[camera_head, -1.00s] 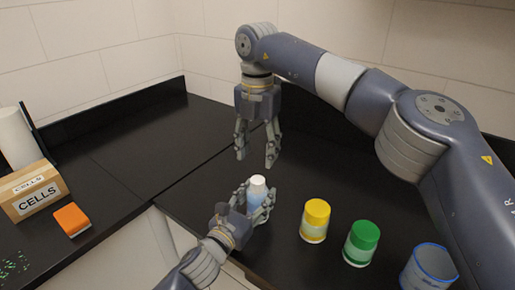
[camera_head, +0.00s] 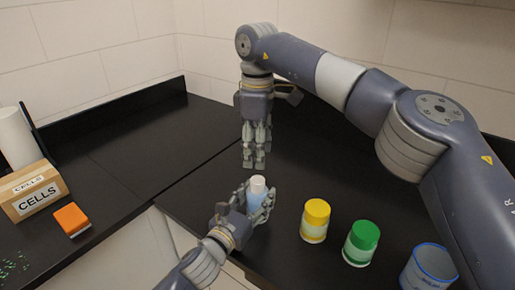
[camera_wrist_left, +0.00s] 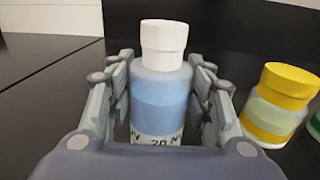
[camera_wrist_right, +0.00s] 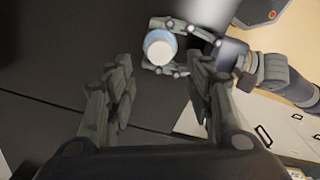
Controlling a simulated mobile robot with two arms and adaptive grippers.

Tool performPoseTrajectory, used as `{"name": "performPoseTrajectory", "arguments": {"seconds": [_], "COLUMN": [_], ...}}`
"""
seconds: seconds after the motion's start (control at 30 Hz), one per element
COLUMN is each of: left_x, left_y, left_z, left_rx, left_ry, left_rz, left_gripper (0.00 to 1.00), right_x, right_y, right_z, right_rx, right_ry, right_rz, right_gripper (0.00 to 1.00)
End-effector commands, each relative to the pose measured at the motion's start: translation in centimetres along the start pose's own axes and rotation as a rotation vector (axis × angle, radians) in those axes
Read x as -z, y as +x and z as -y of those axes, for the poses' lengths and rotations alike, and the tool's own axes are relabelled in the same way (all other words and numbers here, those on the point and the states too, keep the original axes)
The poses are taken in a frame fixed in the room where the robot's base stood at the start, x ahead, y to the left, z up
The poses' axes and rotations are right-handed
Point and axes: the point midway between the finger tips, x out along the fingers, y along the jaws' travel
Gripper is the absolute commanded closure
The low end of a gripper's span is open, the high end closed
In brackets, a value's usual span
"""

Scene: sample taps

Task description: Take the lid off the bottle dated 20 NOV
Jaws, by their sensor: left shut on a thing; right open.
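A blue bottle (camera_wrist_left: 162,103) with a white lid (camera_wrist_left: 164,45) stands upright on the black counter. Its label is partly hidden, but "20 N" can be read in the left wrist view. My left gripper (camera_head: 256,202) is shut around the bottle's body, below the lid. The lid is on the bottle and also shows from above in the right wrist view (camera_wrist_right: 160,52). My right gripper (camera_head: 254,165) points down above and slightly behind the bottle, open and empty. In the right wrist view its fingers (camera_wrist_right: 160,85) are apart, with the lid beyond them, not touching.
A bottle with a yellow lid (camera_head: 317,211) and one with a green lid (camera_head: 364,234) stand to the right. A blue-rimmed container (camera_head: 432,265) is at the lower right. At left are a CELLS box (camera_head: 38,192) and an orange item (camera_head: 72,219). The counter behind is clear.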

Motion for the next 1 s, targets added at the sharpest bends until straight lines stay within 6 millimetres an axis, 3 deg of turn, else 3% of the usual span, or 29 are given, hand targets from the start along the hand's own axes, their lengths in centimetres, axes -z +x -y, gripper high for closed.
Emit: {"name": "performPoseTrajectory", "arguments": {"seconds": [0.17,0.6,0.97,1.0], "left_x": [0.0,-0.1,0.0,0.0], "left_y": [0.0,0.0,0.0,0.0], "left_z": [0.0,0.0,0.0,0.0], "left_rx": [0.000,0.000,0.000,0.000], "left_ry": [0.000,0.000,0.000,0.000], "left_rz": [0.001,0.001,0.001,0.001], "left_gripper": [1.00,1.00,1.00,1.00], "right_x": [-0.1,-0.1,0.0,0.0], "right_y": [1.4,7.4,8.0,8.0], "right_z": [0.0,0.0,0.0,0.0], "right_rx": [0.002,0.002,0.000,0.000], "right_ry": [0.019,0.017,0.017,0.017], "right_rz": [0.002,0.001,0.000,0.000], "right_gripper": [0.51,0.51,0.51,0.56]}}
